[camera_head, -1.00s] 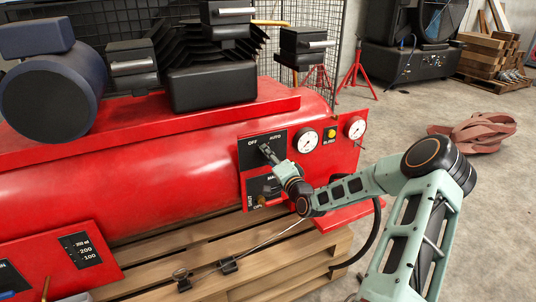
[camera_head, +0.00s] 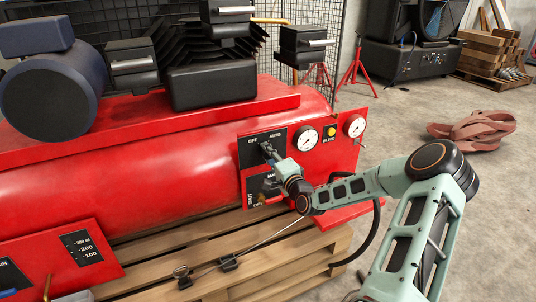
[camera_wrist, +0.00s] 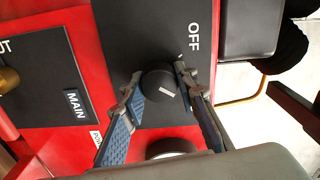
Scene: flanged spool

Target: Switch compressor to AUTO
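The black selector knob (camera_wrist: 158,80) with a white mark sits on the dark switch plate (camera_head: 248,153), which is labelled OFF and AUTO in the head view. My gripper (camera_wrist: 160,78) has one fingertip against each side of the knob. In the wrist view the OFF label (camera_wrist: 193,38) is above and right of the knob, and the white mark is on the knob's lower right part. The AUTO label (camera_head: 274,135) shows only in the head view. There my gripper (camera_head: 267,149) covers the knob.
Below the switch plate is the MAIN plate (camera_wrist: 75,103) with a brass fitting (camera_wrist: 8,80). Gauges (camera_head: 305,139) and a yellow light (camera_head: 331,132) are to the right. The red compressor tank (camera_head: 130,170) stands on a wooden pallet (camera_head: 200,255).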

